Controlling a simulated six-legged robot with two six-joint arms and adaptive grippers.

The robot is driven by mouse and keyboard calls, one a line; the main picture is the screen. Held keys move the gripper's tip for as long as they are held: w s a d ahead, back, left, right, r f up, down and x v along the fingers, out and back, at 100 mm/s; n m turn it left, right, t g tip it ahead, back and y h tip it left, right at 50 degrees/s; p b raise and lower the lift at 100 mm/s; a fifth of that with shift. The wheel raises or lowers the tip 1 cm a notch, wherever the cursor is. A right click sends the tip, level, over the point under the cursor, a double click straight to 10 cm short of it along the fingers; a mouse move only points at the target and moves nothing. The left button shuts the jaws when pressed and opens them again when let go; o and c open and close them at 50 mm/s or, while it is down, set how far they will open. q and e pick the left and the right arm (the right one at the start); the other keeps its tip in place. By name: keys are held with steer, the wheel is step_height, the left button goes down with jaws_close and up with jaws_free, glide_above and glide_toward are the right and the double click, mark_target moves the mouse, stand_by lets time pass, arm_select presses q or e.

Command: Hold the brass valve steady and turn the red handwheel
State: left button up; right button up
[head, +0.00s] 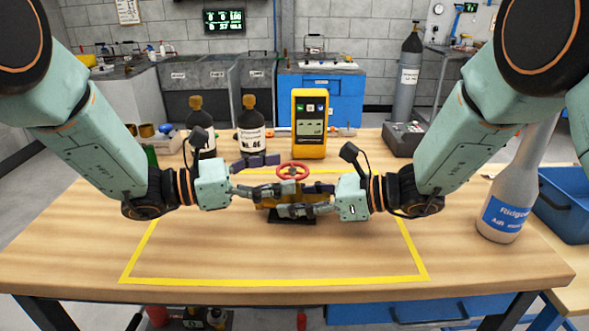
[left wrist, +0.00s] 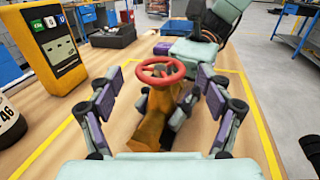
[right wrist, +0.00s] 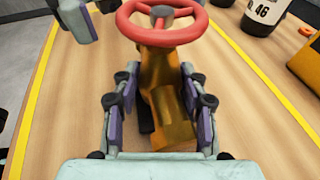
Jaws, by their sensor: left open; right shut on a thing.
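The brass valve (right wrist: 165,95) stands on a dark base in the middle of the table, its red handwheel (head: 292,170) on top. The handwheel also shows in the left wrist view (left wrist: 160,70). My right gripper (right wrist: 158,118) is shut on the valve's brass body, below the handwheel, with a finger on each side. My left gripper (left wrist: 165,108) is open; its fingers are spread wide to either side of the valve and handwheel, with clear gaps. In the head view the two grippers' fingers partly hide the valve body (head: 270,202).
A yellow meter (head: 310,124) and dark labelled bottles (head: 251,127) stand behind the valve. A grey bottle (head: 509,195) stands at the right, near a blue bin (head: 566,205). The front of the yellow-taped area (head: 275,281) is clear.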

mark_target(295, 169)
arm_select(q)
steer(key=shift+x, duration=1.7)
steer(key=shift+c, duration=0.2)
steer(key=c, duration=1.2)
steer(key=shift+o, duration=0.2)
steer(key=shift+t, duration=0.3)
steer(key=shift+n+t+y, duration=1)
steer(key=shift+n+t, duration=0.5)
steer(key=shift+t, duration=0.3)
steer(key=o, duration=1.2)
